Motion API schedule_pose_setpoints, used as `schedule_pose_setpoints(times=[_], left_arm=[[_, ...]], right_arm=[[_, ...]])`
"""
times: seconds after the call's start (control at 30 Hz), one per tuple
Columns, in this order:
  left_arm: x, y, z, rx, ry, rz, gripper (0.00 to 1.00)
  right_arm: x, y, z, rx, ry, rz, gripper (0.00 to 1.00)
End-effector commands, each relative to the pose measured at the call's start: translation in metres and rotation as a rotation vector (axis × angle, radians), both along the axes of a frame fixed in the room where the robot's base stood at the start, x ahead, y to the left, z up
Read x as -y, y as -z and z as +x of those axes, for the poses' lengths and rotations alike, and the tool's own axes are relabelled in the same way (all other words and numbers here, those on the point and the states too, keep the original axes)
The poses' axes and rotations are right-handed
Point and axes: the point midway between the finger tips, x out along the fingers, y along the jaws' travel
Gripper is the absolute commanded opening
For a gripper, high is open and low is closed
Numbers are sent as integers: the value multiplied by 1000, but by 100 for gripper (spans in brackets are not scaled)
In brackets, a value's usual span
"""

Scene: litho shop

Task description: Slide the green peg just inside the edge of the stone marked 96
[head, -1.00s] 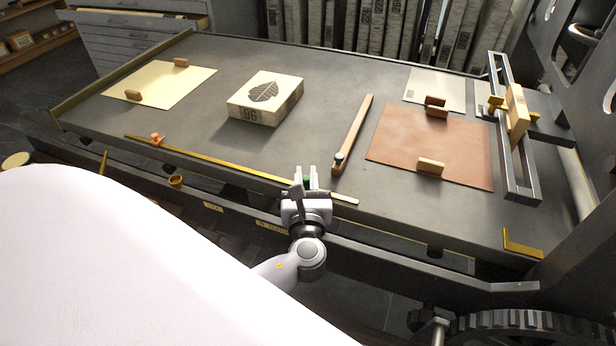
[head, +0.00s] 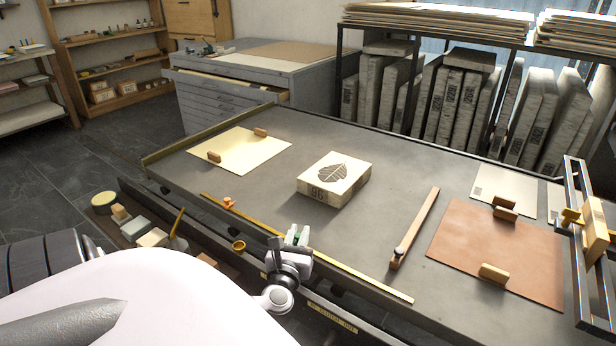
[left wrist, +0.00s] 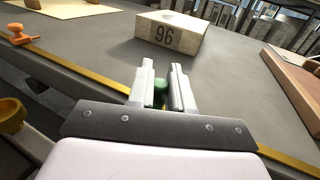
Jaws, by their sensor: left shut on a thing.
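The stone marked 96 (head: 330,190) is a pale block with a dark leaf print on top. It lies on the grey table and also shows in the left wrist view (left wrist: 180,35). The green peg (left wrist: 160,88) is small and partly hidden between my fingers. My left gripper (head: 297,237) is shut on it at the brass strip (head: 360,275) along the table's front edge. In the left wrist view, my left gripper (left wrist: 160,85) points toward the stone, with bare table between. My right gripper is out of view.
A wooden bar (head: 415,228) lies right of the stone. A yellow sheet (head: 238,160) is at left and a brown sheet (head: 500,250) at right, both with wooden blocks. A small brass cup (head: 238,246) is at the front edge. The table around the stone is clear.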

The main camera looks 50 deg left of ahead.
Motion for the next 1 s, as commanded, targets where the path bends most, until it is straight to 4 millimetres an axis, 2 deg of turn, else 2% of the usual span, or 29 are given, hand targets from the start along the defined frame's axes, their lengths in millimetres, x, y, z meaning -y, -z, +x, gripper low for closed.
schedule_pose_setpoints(times=[0.27, 0.3, 0.33, 0.37, 0.73, 1.0], left_arm=[[-1, -1, 0, 1, -1, 2, 0], [-1, -1, 0, 1, -1, 2, 26], [0, -1, 0, 1, -1, 2, 36], [0, -1, 0, 1, -1, 2, 41], [4, 0, -5, 0, 1, 0, 41], [27, 0, -37, -1, 2, 0, 41]], right_arm=[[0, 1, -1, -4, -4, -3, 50], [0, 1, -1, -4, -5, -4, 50], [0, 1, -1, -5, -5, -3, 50], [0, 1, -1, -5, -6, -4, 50], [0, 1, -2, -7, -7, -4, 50], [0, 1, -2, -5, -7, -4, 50]])
